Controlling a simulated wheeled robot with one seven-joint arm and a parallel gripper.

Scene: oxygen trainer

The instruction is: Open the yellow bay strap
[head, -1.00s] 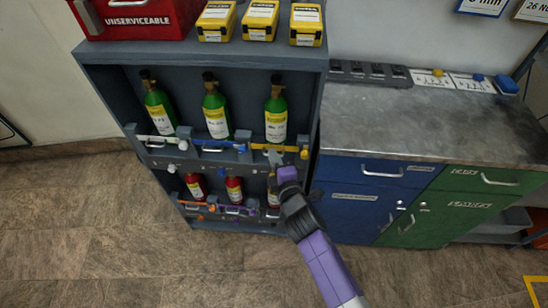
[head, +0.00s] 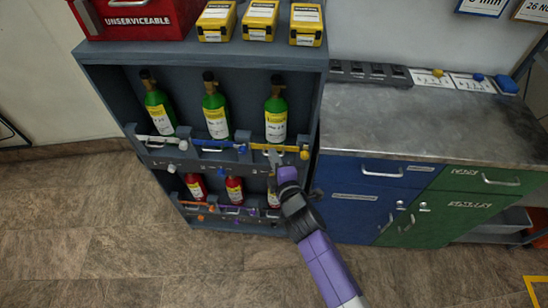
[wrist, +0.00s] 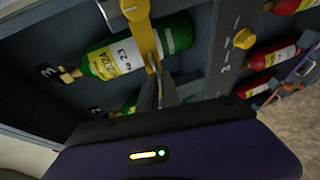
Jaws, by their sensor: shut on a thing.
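My gripper (head: 273,160) is at the strap's middle, reaching from below. In the wrist view the strap (wrist: 143,38) passes in front of the green bottle (wrist: 122,55), and my gripper (wrist: 154,75) is shut on it. The exact contact between fingertips and strap is partly hidden.
A white strap (head: 158,140) and a blue strap (head: 213,145) cross the neighbouring bays. A blue and green cabinet (head: 375,172) stands close on the right. The floor in front is clear.

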